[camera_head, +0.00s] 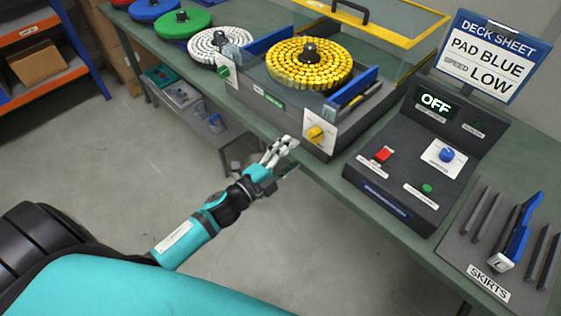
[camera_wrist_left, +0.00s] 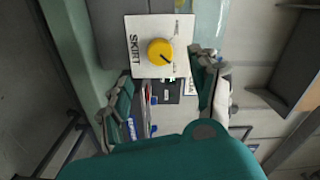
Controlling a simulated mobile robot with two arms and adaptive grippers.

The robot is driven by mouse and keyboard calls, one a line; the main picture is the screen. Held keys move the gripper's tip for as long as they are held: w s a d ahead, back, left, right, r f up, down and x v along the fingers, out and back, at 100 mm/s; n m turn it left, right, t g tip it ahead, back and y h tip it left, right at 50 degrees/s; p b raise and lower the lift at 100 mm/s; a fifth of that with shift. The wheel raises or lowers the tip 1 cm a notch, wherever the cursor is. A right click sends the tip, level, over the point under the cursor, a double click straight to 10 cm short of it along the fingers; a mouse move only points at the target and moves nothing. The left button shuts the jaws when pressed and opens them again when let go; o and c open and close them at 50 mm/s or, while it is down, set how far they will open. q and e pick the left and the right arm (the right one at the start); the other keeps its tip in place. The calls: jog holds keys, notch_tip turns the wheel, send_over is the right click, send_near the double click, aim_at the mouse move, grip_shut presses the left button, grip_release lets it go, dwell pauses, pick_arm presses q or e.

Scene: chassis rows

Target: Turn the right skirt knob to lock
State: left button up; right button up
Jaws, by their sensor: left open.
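The right skirt knob (camera_head: 315,133) is yellow, on a white plate on the front of the dark machine (camera_head: 262,98). In the left wrist view the knob (camera_wrist_left: 159,51) sits on its plate marked SKIRT (camera_wrist_left: 140,25). Its dark pointer mark faces the plate's lower right corner there; the small position labels are too small to read surely. My left gripper (camera_head: 286,157) is open and empty, just left of and below the knob in the head view. In the left wrist view its fingers (camera_wrist_left: 163,90) are spread, with the knob ahead between their lines, apart from them. My right gripper is not in view.
A second knob plate (camera_head: 224,72) is on the machine's left end. Blue skirts (camera_head: 352,88) flank the yellow pad (camera_head: 308,66). The control box (camera_head: 405,185) reading OFF and the skirt rack (camera_head: 492,290) stand to the right. Open floor lies before the bench.

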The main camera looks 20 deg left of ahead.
pick_arm(q)
jog(key=v, duration=0.3)
jog(key=shift+s+a, duration=0.1)
jog(key=shift+s, duration=0.3)
jog(key=s+a+f+n+g+y, duration=0.2)
jog(key=s+f+n, duration=0.1)
jog(key=f, duration=0.7)
jog(key=s+a+f+n+g+y, duration=0.1)
jog(key=s+a+f+n+g, duration=0.15)
jog(key=f, duration=0.75)
jog(key=s+a+f+n+g+y, duration=0.15)
jog(key=s+f+n, duration=0.25)
jog(key=f, duration=0.6)
jog(key=s+d+f+n+g, duration=0.1)
jog(key=s+f+n+g, duration=0.1)
jog(key=s+f, duration=0.4)
jog(key=s+d+f+n+g+y, duration=0.1)
jog(key=s+f+g, duration=0.3)
jog(key=s, duration=1)
jog(key=s+d+f+n+g, duration=0.1)
jog(key=s+f+n+g, duration=0.3)
jog(key=s+f, duration=0.5)
jog(key=shift+s+d+y, duration=0.3)
jog(key=shift+s+y, duration=0.05)
jog(key=shift+s, duration=0.3)
jog(key=shift+f, duration=0.1)
jog(key=shift+c, duration=0.5)
